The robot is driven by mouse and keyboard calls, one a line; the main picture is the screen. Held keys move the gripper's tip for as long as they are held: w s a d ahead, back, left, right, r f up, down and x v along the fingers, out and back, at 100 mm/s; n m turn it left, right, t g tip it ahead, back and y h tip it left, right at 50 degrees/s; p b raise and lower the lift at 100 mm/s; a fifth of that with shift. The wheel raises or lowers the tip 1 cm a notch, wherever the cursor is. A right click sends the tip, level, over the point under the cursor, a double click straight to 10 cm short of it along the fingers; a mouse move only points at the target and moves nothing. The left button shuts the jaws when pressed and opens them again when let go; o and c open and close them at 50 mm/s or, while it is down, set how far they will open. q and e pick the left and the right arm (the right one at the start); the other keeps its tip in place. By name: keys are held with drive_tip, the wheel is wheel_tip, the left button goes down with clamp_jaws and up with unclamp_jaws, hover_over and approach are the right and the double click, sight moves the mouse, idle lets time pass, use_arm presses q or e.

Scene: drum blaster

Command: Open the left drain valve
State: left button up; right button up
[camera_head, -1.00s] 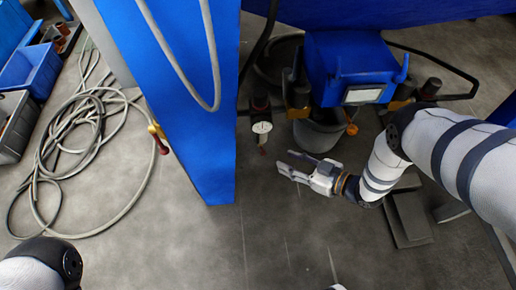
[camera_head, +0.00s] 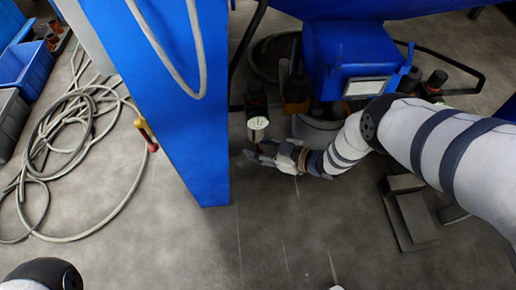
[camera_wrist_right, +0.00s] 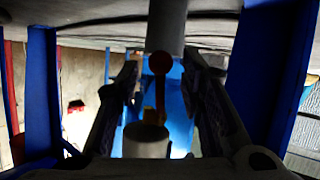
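A dark filter unit with a white gauge face (camera_head: 258,123) hangs beside the blue cabinet in the head view. My right gripper (camera_head: 262,153) is just below it, pointing left, and covers the unit's lower end. A grey cylinder (camera_wrist_right: 167,25) is right above the knob. The fingers look open and empty; whether they touch the knob cannot be told. My left gripper is out of view.
The blue cabinet leg (camera_head: 195,150) stands left of my right gripper, with a yellow-and-red lever (camera_head: 146,134) on its left side. A blue machine (camera_head: 350,60) is behind my right arm. A coiled hose (camera_head: 70,130) lies left.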

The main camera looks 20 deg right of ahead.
clamp_jaws()
drive_tip(key=shift+w+a+y+b, duration=0.1)
drive_tip(key=shift+y+b, duration=0.2)
drive_tip(key=shift+b, duration=0.65)
drive_tip(key=shift+r+t, duration=0.1)
drive_tip(key=shift+t, duration=0.2)
unclamp_jaws()
drive_tip(key=v, duration=1.2)
drive_tip(key=shift+p, duration=0.35)
